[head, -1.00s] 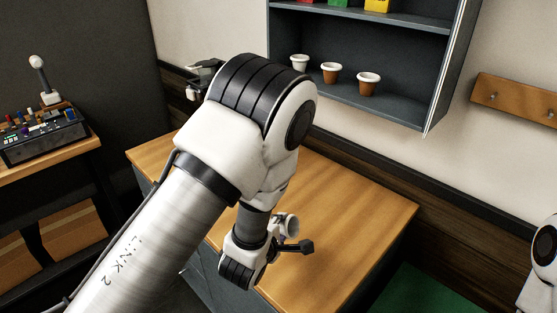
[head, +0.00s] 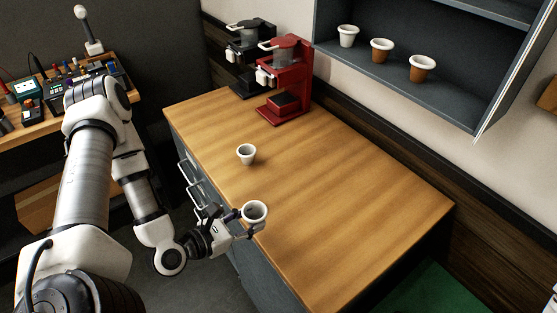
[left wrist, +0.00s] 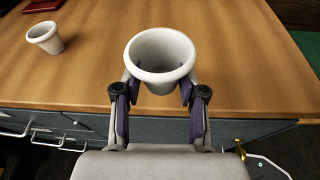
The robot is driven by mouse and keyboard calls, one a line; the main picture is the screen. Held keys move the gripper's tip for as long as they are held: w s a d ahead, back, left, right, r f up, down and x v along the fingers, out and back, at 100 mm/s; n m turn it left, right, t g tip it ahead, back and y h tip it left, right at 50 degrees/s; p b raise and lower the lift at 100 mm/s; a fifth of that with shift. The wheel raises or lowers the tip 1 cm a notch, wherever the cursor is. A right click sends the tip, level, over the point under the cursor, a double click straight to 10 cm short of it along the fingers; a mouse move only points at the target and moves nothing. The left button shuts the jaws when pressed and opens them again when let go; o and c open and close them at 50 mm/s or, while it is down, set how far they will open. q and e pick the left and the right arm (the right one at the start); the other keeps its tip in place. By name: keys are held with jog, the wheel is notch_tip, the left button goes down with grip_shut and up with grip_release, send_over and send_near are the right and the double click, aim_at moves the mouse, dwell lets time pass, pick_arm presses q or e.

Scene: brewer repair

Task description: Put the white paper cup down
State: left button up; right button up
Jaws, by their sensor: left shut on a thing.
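A white paper cup (head: 255,211) is held upright at the front edge of the wooden counter (head: 330,220). My left gripper (head: 243,223) is shut on it, one finger on each side; the left wrist view shows the held cup (left wrist: 160,62) empty, between both fingers (left wrist: 158,92). I cannot tell whether its base touches the counter. A second white cup (head: 246,153) stands upright on the counter, farther back, and shows at upper left in the left wrist view (left wrist: 46,37). My right gripper is not in view.
A red brewer (head: 289,80) and a black brewer (head: 245,55) stand at the counter's back left. Drawer handles (head: 190,172) stick out along the front. A shelf (head: 400,85) with three cups hangs above. The counter's middle and right are clear.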

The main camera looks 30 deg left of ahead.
pick_arm(q)
jog(key=w+b, duration=0.2)
jog(key=w, duration=0.1)
jog(key=w+a+f+b, duration=0.1)
jog(key=b, duration=0.1)
jog(key=shift+w, duration=0.3)
jog(key=p, duration=0.3)
send_over(268, 192)
jog(key=shift+f, duration=0.15)
notch_tip(268, 192, down, 4)
jog(key=shift+r+p, duration=0.15)
jog(key=shift+p, duration=0.15)
jog(key=shift+w, duration=0.1)
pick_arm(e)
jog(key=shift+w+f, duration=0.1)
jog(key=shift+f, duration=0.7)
pick_arm(q)
jog(key=shift+f+b, duration=0.2)
jog(key=shift+b, duration=0.1)
jog(key=o, duration=1.2)
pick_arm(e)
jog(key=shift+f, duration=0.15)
pick_arm(q)
jog(key=shift+r, duration=0.15)
